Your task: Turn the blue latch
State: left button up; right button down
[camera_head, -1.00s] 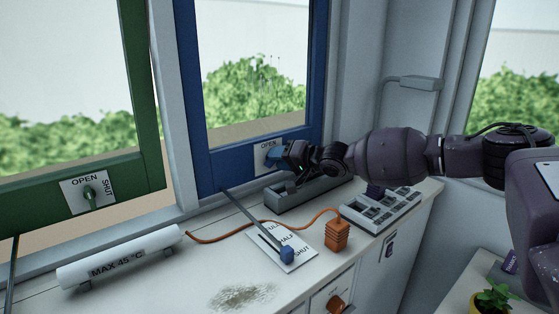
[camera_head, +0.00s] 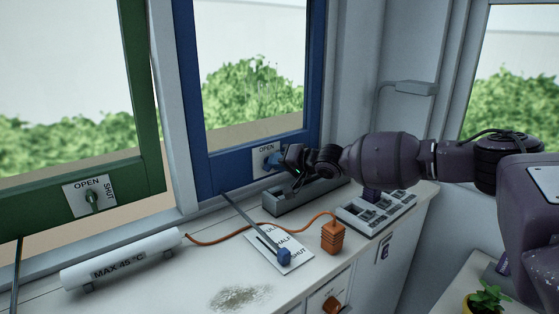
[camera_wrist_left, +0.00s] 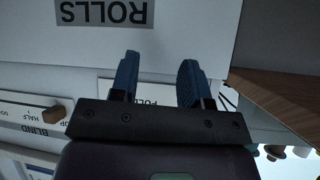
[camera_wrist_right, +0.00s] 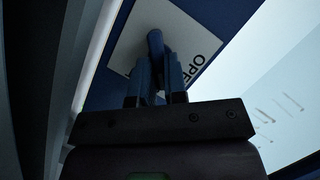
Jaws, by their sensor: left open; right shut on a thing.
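The blue latch (camera_wrist_right: 156,42) sits on a white plate (camera_wrist_right: 205,45) on the blue window frame. In the head view the plate (camera_head: 265,149) reads OPEN, and the latch (camera_head: 271,160) is mostly hidden by my right gripper. My right gripper (camera_head: 281,158) reaches in from the right. In the right wrist view its blue fingers (camera_wrist_right: 158,72) are shut on the latch's handle, one on each side. My left gripper (camera_wrist_left: 160,80) is open and empty in the left wrist view, in front of white fronts; it is out of the head view.
A grey tray (camera_head: 290,199) lies on the sill below my right gripper. A rod with a blue knob (camera_head: 284,257), an orange block (camera_head: 333,237) and a grey switch box (camera_head: 375,212) are nearby. The green window's latch (camera_head: 92,197) is at left. In the left wrist view a brown edge (camera_wrist_left: 280,100) is close.

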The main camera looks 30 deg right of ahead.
jog(key=shift+r+p, duration=0.4)
jog(key=n+p, duration=0.1)
jog(key=n+h+p, duration=0.1)
jog(key=p, duration=0.1)
jog(key=shift+s+a+r+h, duration=0.1)
jog(key=shift+a+r+h, duration=0.1)
jog(key=shift+h, duration=0.1)
pick_arm(q)
notch_tip(320, 180, up, 10)
jog(key=p, duration=0.6)
jog(key=shift+a+t, duration=0.4)
pick_arm(e)
jog(key=shift+a+f+n+h, duration=0.1)
jog(key=shift+f+n+h, duration=0.15)
jog(key=shift+n+h, duration=0.7)
jog(key=shift+a+f+n+h, duration=0.15)
jog(key=shift+n+h, duration=0.4)
jog(key=shift+n, duration=0.8)
jog(key=shift+f, duration=0.1)
jog(key=c, duration=1.3)
grip_release()
pick_arm(q)
jog(key=shift+s+f, duration=0.15)
jog(key=shift+s, duration=0.15)
pick_arm(e)
jog(key=shift+o, duration=0.7)
